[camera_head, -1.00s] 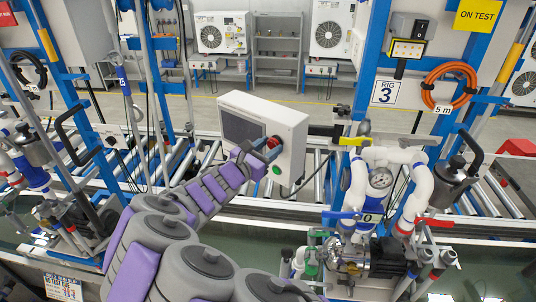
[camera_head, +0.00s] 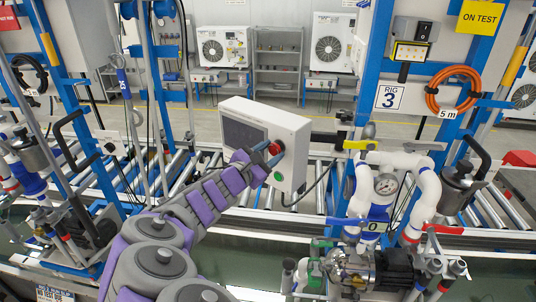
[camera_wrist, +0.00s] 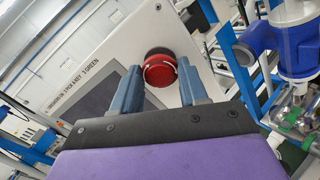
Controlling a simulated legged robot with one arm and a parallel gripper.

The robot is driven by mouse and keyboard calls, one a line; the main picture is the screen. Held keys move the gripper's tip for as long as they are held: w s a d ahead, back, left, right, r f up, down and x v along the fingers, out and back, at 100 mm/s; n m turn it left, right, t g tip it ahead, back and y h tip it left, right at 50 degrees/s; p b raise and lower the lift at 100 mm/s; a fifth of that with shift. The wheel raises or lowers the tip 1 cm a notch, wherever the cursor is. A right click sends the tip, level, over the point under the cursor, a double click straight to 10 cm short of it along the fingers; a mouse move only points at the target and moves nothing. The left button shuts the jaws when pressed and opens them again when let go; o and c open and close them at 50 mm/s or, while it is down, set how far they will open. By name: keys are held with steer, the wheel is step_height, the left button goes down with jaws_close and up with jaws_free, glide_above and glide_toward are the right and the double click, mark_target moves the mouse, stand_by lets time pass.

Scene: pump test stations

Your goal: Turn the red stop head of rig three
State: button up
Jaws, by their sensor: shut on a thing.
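The red stop head (camera_head: 277,147) is a round red knob on the front of a white control box (camera_head: 292,129) beside the rig 3 post. It also shows in the wrist view (camera_wrist: 160,70), between my two blue-grey fingers. My gripper (camera_head: 270,152) is at the box front, shut on the red stop head, one finger on each side of it. In the wrist view, my gripper (camera_wrist: 158,78) points at the box panel. A green button (camera_head: 278,176) sits below the red head. The head's rear side is hidden.
The RIG 3 sign (camera_head: 389,97) hangs on a blue post. White pipework with a gauge (camera_head: 386,185) and a pump (camera_head: 385,270) stand to the right of the box. A roller conveyor (camera_head: 315,199) runs behind. A dark screen (camera_head: 244,137) is on the box's left.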

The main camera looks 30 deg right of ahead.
steer(key=o, duration=1.1)
steer(key=shift+d, duration=0.1)
steer(key=shift+c, duration=0.2)
steer(key=v, duration=1.7)
steer(key=shift+a+b, duration=0.3)
steer(key=shift+b, duration=0.05)
steer(key=shift+s+d+f, duration=0.1)
